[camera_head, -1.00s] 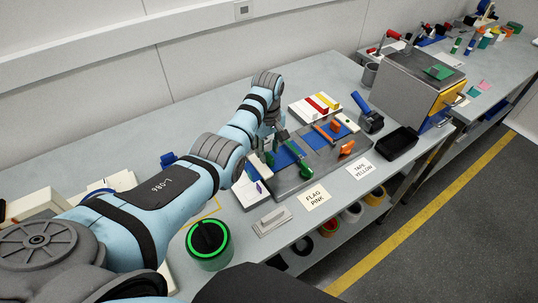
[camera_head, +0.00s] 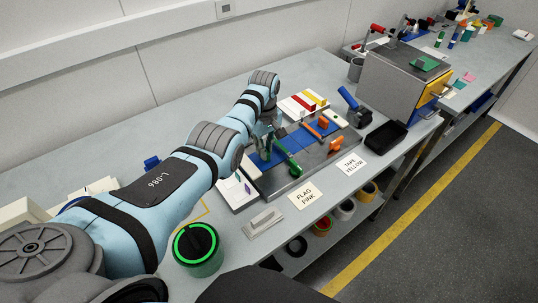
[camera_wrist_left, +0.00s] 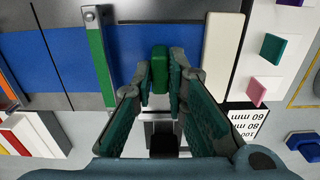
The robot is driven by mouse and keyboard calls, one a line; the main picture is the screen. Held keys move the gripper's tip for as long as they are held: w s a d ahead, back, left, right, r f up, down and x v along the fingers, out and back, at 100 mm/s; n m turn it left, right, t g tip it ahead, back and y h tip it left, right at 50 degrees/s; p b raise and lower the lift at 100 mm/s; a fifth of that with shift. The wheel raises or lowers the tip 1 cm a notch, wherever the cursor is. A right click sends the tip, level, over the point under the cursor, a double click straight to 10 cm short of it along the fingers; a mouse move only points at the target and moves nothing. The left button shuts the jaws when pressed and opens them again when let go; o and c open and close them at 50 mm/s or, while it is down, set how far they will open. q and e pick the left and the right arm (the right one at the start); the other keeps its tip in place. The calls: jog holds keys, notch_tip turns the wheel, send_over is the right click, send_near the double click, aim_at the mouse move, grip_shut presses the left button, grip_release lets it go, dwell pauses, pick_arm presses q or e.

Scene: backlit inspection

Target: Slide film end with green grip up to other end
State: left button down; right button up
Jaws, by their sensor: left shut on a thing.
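My left gripper (camera_wrist_left: 160,85) is shut on the green grip (camera_wrist_left: 160,62) in the left wrist view. The blue film (camera_wrist_left: 68,62) lies flat on the grey plate, on both sides of a bar with a green strip (camera_wrist_left: 97,55). In the head view my left gripper (camera_head: 267,140) is over the left part of the plate (camera_head: 291,184), and its wrist partly hides the film there. The blue film (camera_head: 262,160) shows beside a green-handled bar (camera_head: 287,156). Further right are an orange bar (camera_head: 312,132) and an orange handle (camera_head: 335,145). My right gripper is not in view.
A white block (camera_wrist_left: 222,55) stands close beside the grip. A white tray with red and yellow strips (camera_head: 303,103) is behind the plate. A black tray (camera_head: 386,137) and a grey box (camera_head: 400,85) are to the right.

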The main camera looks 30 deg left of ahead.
pick_arm(q)
jog(key=shift+w+d+f, duration=0.1)
jog(key=shift+w+f, duration=0.05)
jog(key=shift+w, duration=0.1)
jog(key=shift+s, duration=0.1)
jog(key=c, duration=1.6)
grip_release()
jog(key=shift+w, duration=0.2)
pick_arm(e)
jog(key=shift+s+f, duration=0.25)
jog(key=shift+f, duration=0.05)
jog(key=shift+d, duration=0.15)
pick_arm(q)
notch_tip(320, 180, up, 12)
